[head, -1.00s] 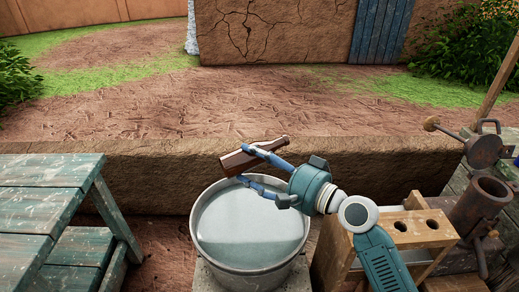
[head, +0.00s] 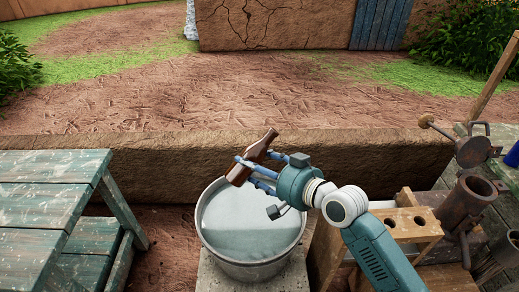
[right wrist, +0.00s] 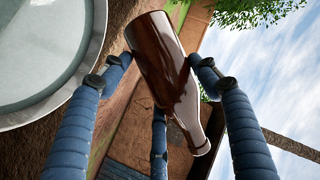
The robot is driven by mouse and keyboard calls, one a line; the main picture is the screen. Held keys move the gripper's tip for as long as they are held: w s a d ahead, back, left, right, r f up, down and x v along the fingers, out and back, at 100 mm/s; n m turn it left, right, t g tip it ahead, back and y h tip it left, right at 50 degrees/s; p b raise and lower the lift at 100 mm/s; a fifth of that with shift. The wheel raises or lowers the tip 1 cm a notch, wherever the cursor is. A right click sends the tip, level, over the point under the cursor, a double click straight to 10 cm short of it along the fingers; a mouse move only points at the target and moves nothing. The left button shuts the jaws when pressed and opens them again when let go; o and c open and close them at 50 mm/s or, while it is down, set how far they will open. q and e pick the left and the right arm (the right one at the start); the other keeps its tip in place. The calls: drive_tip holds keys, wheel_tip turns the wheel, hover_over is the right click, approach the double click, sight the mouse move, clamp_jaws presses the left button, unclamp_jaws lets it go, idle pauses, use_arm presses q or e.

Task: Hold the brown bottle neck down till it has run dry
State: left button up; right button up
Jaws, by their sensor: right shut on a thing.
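The brown bottle (head: 254,158) is held above the far rim of the metal tub. It leans, with its neck up to the right and its base down to the left. My right gripper (head: 247,168) is shut on its body. In the right wrist view the bottle (right wrist: 165,60) lies between blue fingers, its neck pointing toward the sky side. No liquid shows leaving its mouth. The metal tub (head: 208,240) holds pale water. My left gripper is not in view.
The tub stands on a pale block (head: 216,282). A worn green bench (head: 50,165) is at the left. A wooden rack with holes (head: 420,235) and a rusty metal cylinder (head: 470,200) stand at the right. A low mud ledge (head: 150,170) runs behind.

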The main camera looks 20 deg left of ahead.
drive_tip(key=shift+r+n, duration=0.1)
drive_tip(key=shift+n, duration=0.2)
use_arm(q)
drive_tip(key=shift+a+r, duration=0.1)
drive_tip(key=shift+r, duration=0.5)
use_arm(e)
drive_tip(key=shift+h+p, duration=0.3)
drive_tip(key=shift+p, duration=0.15)
drive_tip(key=n+h+p, duration=0.1)
drive_tip(key=p, duration=0.2)
drive_tip(key=n+t+p, duration=0.1)
drive_tip(key=n+p, duration=0.1)
drive_tip(key=p, duration=0.1)
drive_tip(key=shift+s+r+n+t+h, duration=0.1)
drive_tip(key=shift+r+n+t+h, duration=0.1)
drive_tip(key=shift+n+t+h, duration=0.15)
drive_tip(key=shift+a+n+h+p, duration=0.1)
drive_tip(key=shift+n+h+p, duration=0.2)
drive_tip(key=shift+p, duration=0.2)
drive_tip(key=shift+f+n+t+h, duration=0.2)
drive_tip(key=shift+n+t+h, duration=0.05)
drive_tip(key=shift+n, duration=0.2)
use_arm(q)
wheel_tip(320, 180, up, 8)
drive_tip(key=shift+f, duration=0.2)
use_arm(e)
drive_tip(key=shift+f, duration=0.1)
